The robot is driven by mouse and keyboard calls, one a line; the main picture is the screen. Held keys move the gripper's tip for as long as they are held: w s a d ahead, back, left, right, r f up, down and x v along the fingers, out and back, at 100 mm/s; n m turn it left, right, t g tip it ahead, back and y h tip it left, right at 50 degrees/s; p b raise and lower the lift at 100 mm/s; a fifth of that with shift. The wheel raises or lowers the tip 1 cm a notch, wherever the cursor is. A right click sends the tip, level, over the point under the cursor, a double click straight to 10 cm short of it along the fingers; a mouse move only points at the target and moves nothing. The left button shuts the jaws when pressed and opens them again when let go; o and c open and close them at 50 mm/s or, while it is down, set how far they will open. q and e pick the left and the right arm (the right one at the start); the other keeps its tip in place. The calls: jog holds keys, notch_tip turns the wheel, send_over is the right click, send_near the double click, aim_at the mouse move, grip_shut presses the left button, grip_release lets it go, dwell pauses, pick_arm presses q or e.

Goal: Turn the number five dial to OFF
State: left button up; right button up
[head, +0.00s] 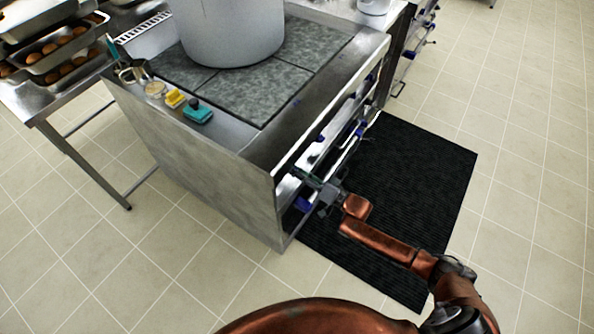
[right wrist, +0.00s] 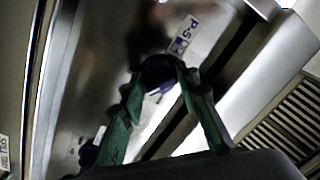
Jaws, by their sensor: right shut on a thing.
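The stove (head: 190,175) has a steel front panel with several dark blue dials. My right gripper (head: 312,182) is at the front panel, near its left end in the head view. In the right wrist view its green fingers (right wrist: 157,80) are shut on a dark blue dial (right wrist: 158,68), one on each side. A label reading P-5 (right wrist: 183,36) sits on the panel just beside this dial. The dial's pointer is hidden or too dark to read, so I cannot tell its setting. My left gripper is not in view.
A large pot (head: 230,30) stands on the stove top. Sponges (head: 197,112) and small cups lie on its left ledge. Another blue dial (right wrist: 88,154) is close to my right fingers. A black mat (head: 420,170) covers the floor in front. Bread trays (head: 60,50) are at upper left.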

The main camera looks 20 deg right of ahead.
jog(key=n, duration=0.3)
jog(key=shift+y, duration=0.3)
jog(key=shift+w+d+n+g, duration=0.1)
jog(key=shift+n+g, duration=0.2)
jog(key=shift+n, duration=0.7)
jog(key=n+p, duration=0.1)
jog(key=n, duration=0.4)
jog(key=shift+n+g, duration=0.3)
jog(key=shift+n, duration=0.1)
jog(key=shift+d+r+n, duration=0.1)
jog(key=shift+n, duration=0.4)
jog(key=n, duration=0.3)
jog(key=shift+w+n, duration=0.1)
jog(key=shift+n, duration=0.2)
jog(key=shift+n+g+p, duration=0.3)
jog(key=shift+n, duration=0.7)
jog(key=n, duration=0.4)
jog(key=shift+d+r, duration=0.1)
jog(key=shift+r, duration=0.05)
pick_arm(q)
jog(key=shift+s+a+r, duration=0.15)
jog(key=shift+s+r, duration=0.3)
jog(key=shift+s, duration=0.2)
pick_arm(e)
jog(key=shift+n+h, duration=0.4)
jog(key=shift+n, duration=1.5)
jog(key=shift+r, duration=0.1)
